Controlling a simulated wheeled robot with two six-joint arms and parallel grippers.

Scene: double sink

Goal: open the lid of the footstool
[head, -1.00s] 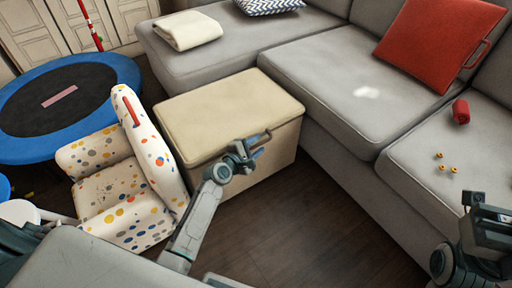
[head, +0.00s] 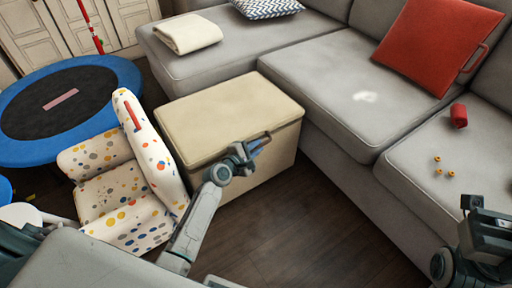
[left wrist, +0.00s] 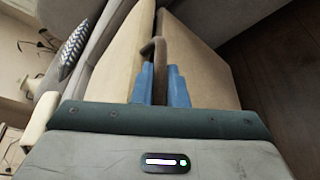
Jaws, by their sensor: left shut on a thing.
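The footstool (head: 270,165) is a beige box with a padded lid (head: 228,108) lying flat and closed on top. A small handle (head: 265,134) sticks out at the lid's front right edge. My left gripper (head: 260,147) is at that edge, shut on the handle. In the left wrist view the blue fingertips (left wrist: 161,82) close around the handle (left wrist: 152,47), beside the seam between lid and box. Part of my right arm and gripper body (head: 488,228) shows at the right edge, with its fingers not clearly visible.
A spotted child's chair (head: 125,200) stands close to the footstool's left side, with a blue-rimmed trampoline (head: 118,75) behind it. A grey corner sofa (head: 330,95) borders the back and right. Dark floor (head: 290,225) is free in front.

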